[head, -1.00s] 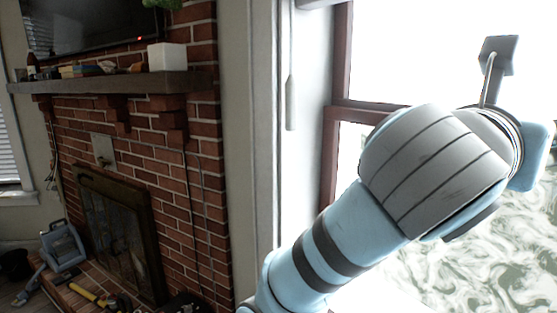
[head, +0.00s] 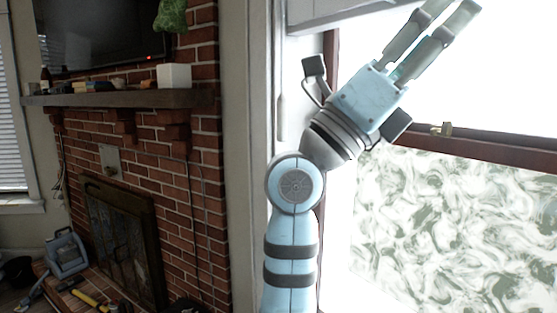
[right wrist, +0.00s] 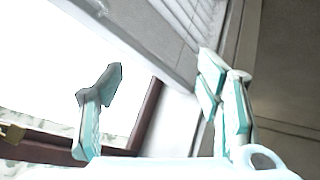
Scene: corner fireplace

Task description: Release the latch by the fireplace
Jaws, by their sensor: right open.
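A small brass latch (head: 441,129) sits on top of the dark red-brown meeting rail of the window (head: 500,147), to the right of the fireplace. It also shows at the lower left edge of the right wrist view (right wrist: 11,133). My right gripper (head: 450,14) is open and empty, pointing up and right in front of the bright upper pane, above the latch and apart from it. In the right wrist view its two fingers (right wrist: 160,75) stand wide apart with nothing between them. My left gripper is not in view.
The brick fireplace (head: 188,213) with its wooden mantel (head: 120,98) stands on the left, a TV (head: 95,35) above it. A white blind (right wrist: 185,20) hangs at the window top. A blue-grey case (head: 66,252) and tools lie by the hearth. The patterned lower pane (head: 450,230) is unobstructed.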

